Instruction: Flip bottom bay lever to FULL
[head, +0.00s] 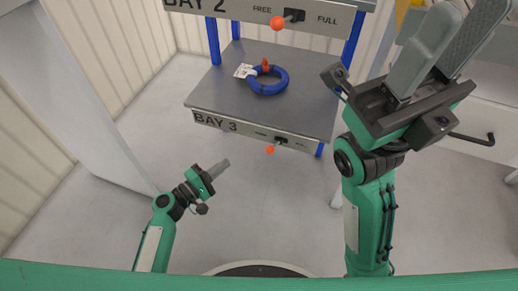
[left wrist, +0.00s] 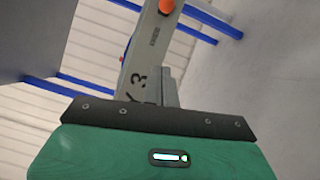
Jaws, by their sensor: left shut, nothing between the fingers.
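The bottom bay lever, below the BAY 3 shelf (head: 215,92), has an orange knob (head: 270,150) at the left, FREE side of its black pivot (head: 281,140). My left gripper (head: 225,163) is shut and empty, lower left of the lever and apart from it. In the left wrist view its fingers (left wrist: 168,88) point toward the bay's front label strip (left wrist: 143,60); an orange knob (left wrist: 167,6) shows at the top edge. My right gripper (head: 448,45) is raised at the upper right, with its two fingers apart and nothing between them.
A blue cable coil (head: 268,82) with a white tag lies on the BAY 3 shelf. The BAY 2 lever's orange knob (head: 277,23) is also on the FREE side. Blue posts (head: 213,42) support the rack. The floor before it is clear.

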